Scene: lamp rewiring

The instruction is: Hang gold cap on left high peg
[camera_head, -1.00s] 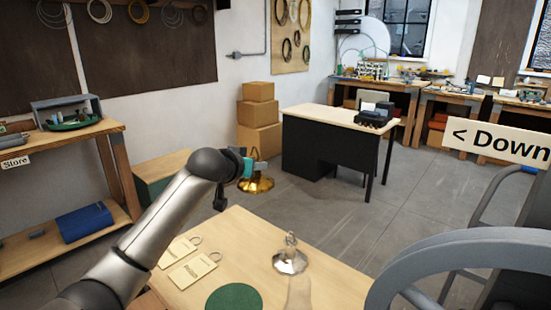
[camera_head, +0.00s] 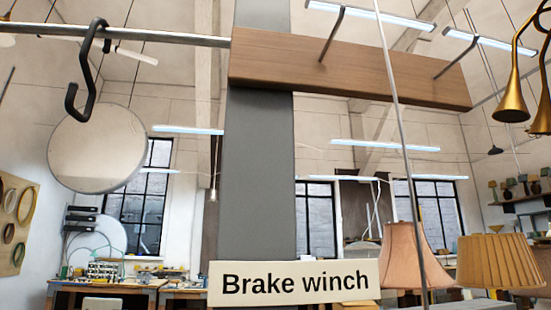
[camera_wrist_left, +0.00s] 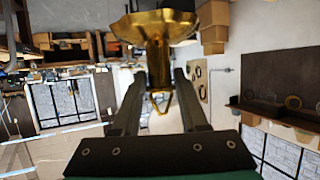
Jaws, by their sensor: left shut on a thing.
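The gold cap (camera_wrist_left: 155,28) is in the left wrist view, with its wide scalloped rim at the top of the picture and a loop at its narrow end. My left gripper (camera_wrist_left: 158,84) is shut on it near the loop end. In the head view a wooden board (camera_head: 300,72) is fixed across a grey post. A left peg (camera_head: 331,36) and a right peg (camera_head: 456,57) stick out of it, both bare. My grippers do not show in the head view, so the distance from the cap to the pegs cannot be told.
A black hook (camera_head: 85,75) hangs on a rail at the left. A thin cable (camera_head: 392,90) runs down in front of the board. A "Brake winch" sign (camera_head: 295,284) is low in the middle. Lampshades (camera_head: 497,262) and brass horns (camera_head: 512,95) are at the right.

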